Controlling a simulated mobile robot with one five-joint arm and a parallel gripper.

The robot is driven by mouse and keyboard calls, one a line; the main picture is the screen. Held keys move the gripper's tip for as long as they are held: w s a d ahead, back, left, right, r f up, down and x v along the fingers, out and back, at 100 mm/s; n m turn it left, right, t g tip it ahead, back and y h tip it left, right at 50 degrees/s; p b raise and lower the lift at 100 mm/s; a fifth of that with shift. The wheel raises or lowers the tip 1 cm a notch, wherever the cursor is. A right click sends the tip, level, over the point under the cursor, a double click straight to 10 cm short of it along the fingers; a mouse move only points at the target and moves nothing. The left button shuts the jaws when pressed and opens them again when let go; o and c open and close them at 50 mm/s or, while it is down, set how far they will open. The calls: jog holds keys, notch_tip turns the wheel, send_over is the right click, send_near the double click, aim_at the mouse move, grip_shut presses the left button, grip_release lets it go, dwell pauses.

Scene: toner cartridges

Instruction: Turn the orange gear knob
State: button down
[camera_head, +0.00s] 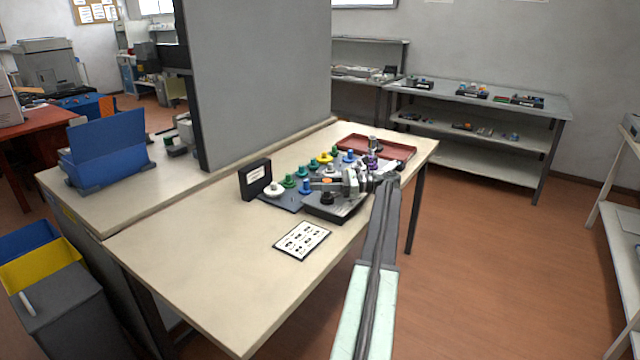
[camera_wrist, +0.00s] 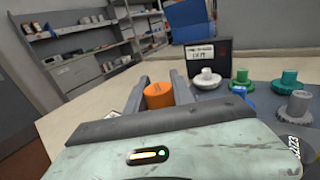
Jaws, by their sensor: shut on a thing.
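The orange gear knob (camera_wrist: 158,95) sits between the two fingers of my gripper (camera_wrist: 160,92) in the wrist view, and the gripper is shut on it. In the head view my gripper (camera_head: 338,183) reaches from the right over the dark tray on the table, and a small patch of orange (camera_head: 326,180) shows by it. The arm hides much of the knob there. I cannot tell whether the knob touches anything below it.
Several other gear knobs stand close by, among them a white one (camera_wrist: 205,78), a green one (camera_wrist: 242,78) and a grey one (camera_wrist: 294,106). A black box with a label (camera_head: 255,179) stands behind. A printed sheet (camera_head: 302,241) lies in front. The table's (camera_head: 190,270) near left is bare.

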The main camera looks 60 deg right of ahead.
jog(key=shift+s+a+n+g+y, duration=0.1)
jog(key=shift+a+n+g+y, duration=0.05)
jog(key=shift+n+g+y, duration=0.85)
jog(key=shift+y, duration=0.3)
jog(key=c, duration=1.1)
grip_release()
jog(key=shift+a+r, duration=0.1)
jog(key=shift+r, duration=0.05)
